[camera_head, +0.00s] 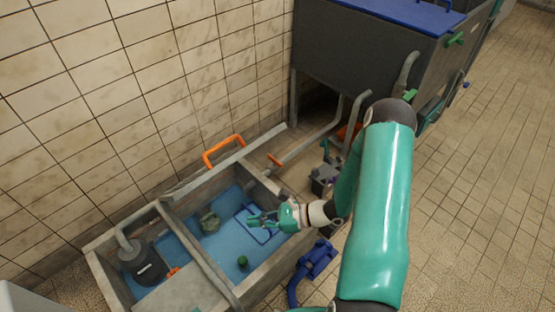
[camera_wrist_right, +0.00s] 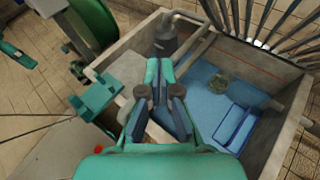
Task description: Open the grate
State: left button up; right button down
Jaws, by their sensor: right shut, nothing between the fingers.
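The grate (camera_wrist_right: 290,30) shows in the right wrist view as a row of grey bars standing up along the far side of the basin (camera_wrist_right: 292,125). In the head view the grate (camera_head: 225,164) is seen nearly edge-on, raised beside the tiled wall, with an orange handle (camera_head: 223,149) at its top. The basin (camera_head: 203,262) below it is uncovered. My right gripper (camera_head: 262,219) is over the basin's right part, apart from the grate and handle. Its fingers (camera_wrist_right: 159,68) are shut and empty in the wrist view. My left gripper is not seen.
The basin holds blue water, a dark pump (camera_head: 146,266), a greenish lump (camera_head: 209,221), a green ball (camera_head: 242,261) and a blue frame (camera_head: 250,229). A blue fitting (camera_head: 318,258) stands outside it. A dark tank (camera_head: 370,55) with pipes stands behind. The tiled floor at right is clear.

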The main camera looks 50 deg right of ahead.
jog(key=s+d+r+m+t+h+b, duration=0.1)
jog(key=d+r+m+t+h, duration=0.25)
jog(key=d, duration=0.65)
jog(key=d+f+m+t+h+b, duration=0.15)
jog(key=d+m+h, duration=0.25)
jog(key=d+h, duration=0.45)
pick_arm(q)
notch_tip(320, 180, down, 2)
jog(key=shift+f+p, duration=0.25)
jog(key=shift+p, duration=0.35)
pick_arm(e)
jog(key=w+d+r+y, duration=0.1)
jog(key=w+d+r, duration=0.2)
jog(key=w, duration=0.9)
jog(key=shift+w+t+y, duration=0.15)
jog(key=shift+t+y, duration=0.15)
jog(key=shift+t, duration=0.1)
jog(key=shift+d, duration=0.1)
